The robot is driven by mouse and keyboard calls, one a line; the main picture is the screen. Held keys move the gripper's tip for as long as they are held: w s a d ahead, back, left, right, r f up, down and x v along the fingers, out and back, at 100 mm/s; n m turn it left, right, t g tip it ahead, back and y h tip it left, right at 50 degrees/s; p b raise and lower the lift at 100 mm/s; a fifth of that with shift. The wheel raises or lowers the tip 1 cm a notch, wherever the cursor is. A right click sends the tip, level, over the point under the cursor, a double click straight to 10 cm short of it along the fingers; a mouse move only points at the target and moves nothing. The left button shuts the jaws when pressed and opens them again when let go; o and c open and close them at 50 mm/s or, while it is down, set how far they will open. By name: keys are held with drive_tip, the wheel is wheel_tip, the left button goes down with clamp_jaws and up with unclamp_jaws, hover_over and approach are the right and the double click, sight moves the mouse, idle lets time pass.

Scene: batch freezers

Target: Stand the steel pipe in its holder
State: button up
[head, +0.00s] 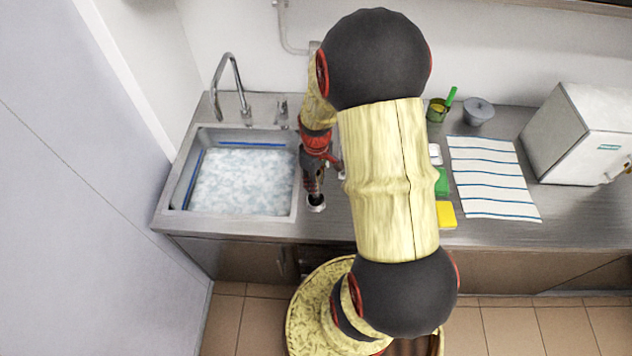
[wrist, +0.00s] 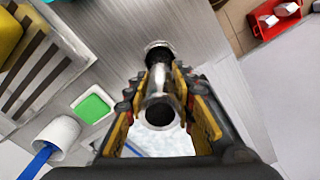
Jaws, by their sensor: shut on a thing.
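The steel pipe (wrist: 159,84) is between my gripper's fingers in the wrist view, with a dark open end facing the camera. My gripper (wrist: 160,100) is shut on it. Just beyond the pipe is a round steel-rimmed piece with a dark middle (wrist: 158,48), which looks like the holder; I cannot tell whether the pipe touches or enters it. In the head view my gripper (head: 314,183) points down beside the sink, and the steel-rimmed piece (head: 316,204) shows just below it. My arm hides most of the pipe there.
The foam-filled sink (head: 297,200) is just left of my gripper. To the right are a green sponge (head: 441,184), a yellow sponge (head: 446,214), a striped cloth (head: 492,178) and a white machine (head: 590,135). The counter's front edge is near.

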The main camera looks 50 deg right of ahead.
drive_tip(key=shift+f+b, duration=0.3)
drive_tip(key=shift+f, duration=0.2)
drive_tip(key=o, duration=0.7)
drive_tip(key=shift+o, duration=0.2)
drive_tip(key=shift+r+p, duration=3.85)
drive_tip(key=shift+r, duration=1.7)
